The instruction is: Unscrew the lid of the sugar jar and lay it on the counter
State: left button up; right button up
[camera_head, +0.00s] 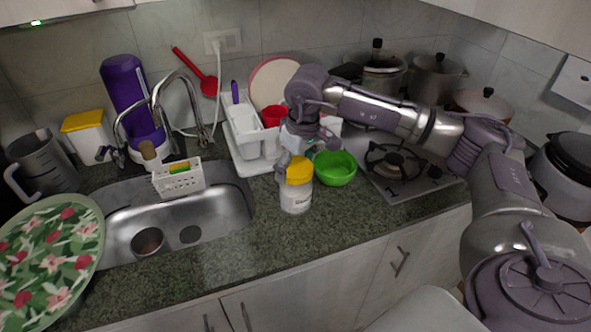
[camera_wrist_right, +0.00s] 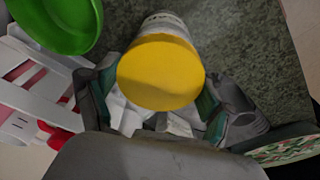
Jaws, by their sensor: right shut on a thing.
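My right gripper (camera_head: 290,165) comes down from behind and is shut on the yellow lid. In the right wrist view the lid (camera_wrist_right: 161,73) lies between the two fingers, with the white jar body (camera_wrist_right: 168,22) showing beyond it. My left gripper is not in view.
A green bowl (camera_head: 335,170) stands close to the right of the jar. A white dish rack (camera_head: 249,140) is behind it and the sink (camera_head: 222,207) is to the left. The gas stove (camera_head: 400,172) is on the right. The counter in front of the jar (camera_head: 300,240) is clear.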

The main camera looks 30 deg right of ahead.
jog(key=shift+n+b, duration=0.35)
jog(key=shift+n, duration=0.85)
jog(key=o, duration=1)
